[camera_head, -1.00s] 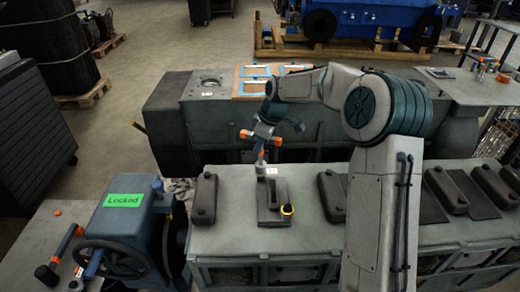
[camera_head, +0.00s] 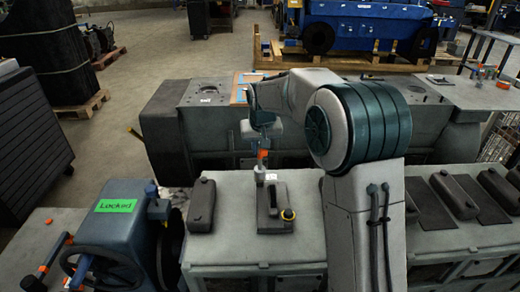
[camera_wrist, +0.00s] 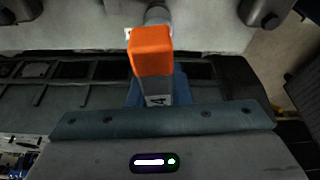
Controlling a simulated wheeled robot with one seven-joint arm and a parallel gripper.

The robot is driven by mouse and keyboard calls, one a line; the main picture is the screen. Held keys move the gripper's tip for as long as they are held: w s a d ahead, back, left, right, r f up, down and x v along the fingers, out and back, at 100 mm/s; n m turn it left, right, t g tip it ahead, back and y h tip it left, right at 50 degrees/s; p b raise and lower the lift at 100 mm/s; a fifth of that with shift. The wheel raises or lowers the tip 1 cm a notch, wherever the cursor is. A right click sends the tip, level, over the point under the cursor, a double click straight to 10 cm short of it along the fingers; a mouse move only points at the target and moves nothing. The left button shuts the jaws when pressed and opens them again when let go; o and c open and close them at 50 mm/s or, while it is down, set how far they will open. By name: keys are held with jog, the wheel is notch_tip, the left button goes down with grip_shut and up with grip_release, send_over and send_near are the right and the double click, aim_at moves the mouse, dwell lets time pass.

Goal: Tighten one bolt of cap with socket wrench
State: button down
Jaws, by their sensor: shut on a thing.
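The grey cap (camera_head: 268,222) lies on the front engine block. My gripper (camera_head: 262,143) is above the cap's back end, shut on the socket wrench (camera_head: 262,156), whose orange part shows. The wrench's lower end comes down at the cap's back left corner; I cannot tell whether it sits on a bolt.
Dark caps lie along the front block (camera_head: 310,240), one (camera_head: 202,205) just left of the working cap. A fixture with a green "Locked" sign (camera_head: 115,206) and a handwheel stands at the left. A second block (camera_head: 205,120) lies behind.

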jog(key=m+h, duration=0.1)
jog(key=m, duration=0.3)
jog(key=m+h, duration=0.1)
jog(key=m, duration=0.3)
jog(key=shift+g, duration=0.3)
jog(key=m+p, duration=0.1)
jog(key=m, duration=0.2)
jog(key=m+g+h+p, duration=0.1)
jog(key=m, duration=0.2)
jog(key=shift+d+r, duration=0.15)
jog(key=shift+f+m+g+h+p, duration=0.15)
jog(key=shift+m+g+p, duration=0.15)
jog(key=shift+m, duration=0.4)
jog(key=shift+f+m+g+h+p, duration=0.1)
jog(key=shift+m+g+h+p, duration=0.15)
jog(key=shift+m, duration=0.45)
jog(key=shift+r, duration=0.15)
